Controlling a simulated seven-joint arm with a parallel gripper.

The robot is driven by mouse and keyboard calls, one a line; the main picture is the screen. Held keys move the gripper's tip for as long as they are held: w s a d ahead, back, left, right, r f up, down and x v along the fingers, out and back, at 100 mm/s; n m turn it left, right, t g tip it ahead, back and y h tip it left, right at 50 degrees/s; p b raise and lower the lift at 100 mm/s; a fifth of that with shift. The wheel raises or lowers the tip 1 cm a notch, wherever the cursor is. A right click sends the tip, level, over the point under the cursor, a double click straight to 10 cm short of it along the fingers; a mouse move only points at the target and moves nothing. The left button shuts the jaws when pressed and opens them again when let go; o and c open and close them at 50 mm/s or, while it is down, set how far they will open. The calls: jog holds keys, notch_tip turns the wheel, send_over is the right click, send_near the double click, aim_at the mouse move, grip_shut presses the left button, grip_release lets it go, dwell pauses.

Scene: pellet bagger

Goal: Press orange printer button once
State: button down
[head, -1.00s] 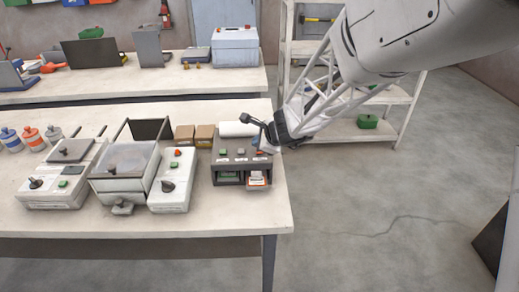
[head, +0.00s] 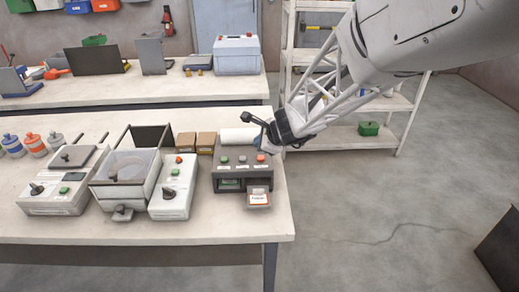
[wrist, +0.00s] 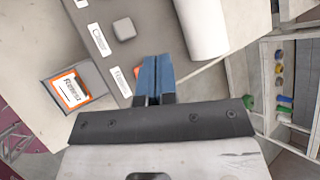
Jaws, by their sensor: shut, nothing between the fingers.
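The printer (head: 232,172) is a dark grey box near the right end of the front table. Its top has a green button (head: 224,160), a pale button (head: 242,158) and an orange button (head: 261,157). My gripper (head: 265,147) is shut and empty, just above and behind the orange button. A gap between fingertips and button cannot be measured. A printed, orange-bordered label (head: 258,199) sticks out of the printer's front and shows in the wrist view (wrist: 73,88).
A white roll (head: 238,135) lies behind the printer. Cardboard boxes (head: 206,142) and a button panel (head: 173,187) stand to the left. The table's right edge is close to the printer. A white shelf (head: 375,100) stands behind.

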aim_at(261, 159)
jog(key=shift+r, duration=1.45)
jog(key=shift+s, duration=0.1)
jog(key=shift+s+r, duration=0.2)
jog(key=s+d+r+n+g+h, duration=0.1)
jog(key=s+d+n, duration=0.4)
jog(key=s, duration=0.6)
jog(key=s+d+r+n+g+h, duration=0.1)
jog(key=s+d+r+n+h, duration=0.2)
jog(key=s+n, duration=0.4)
jog(key=s+d+r+n+g+h, duration=0.2)
jog(key=s+d+r+n, duration=0.2)
jog(key=s, duration=1.2)
jog(key=d+n, duration=0.2)
jog(key=shift+s+d, duration=0.3)
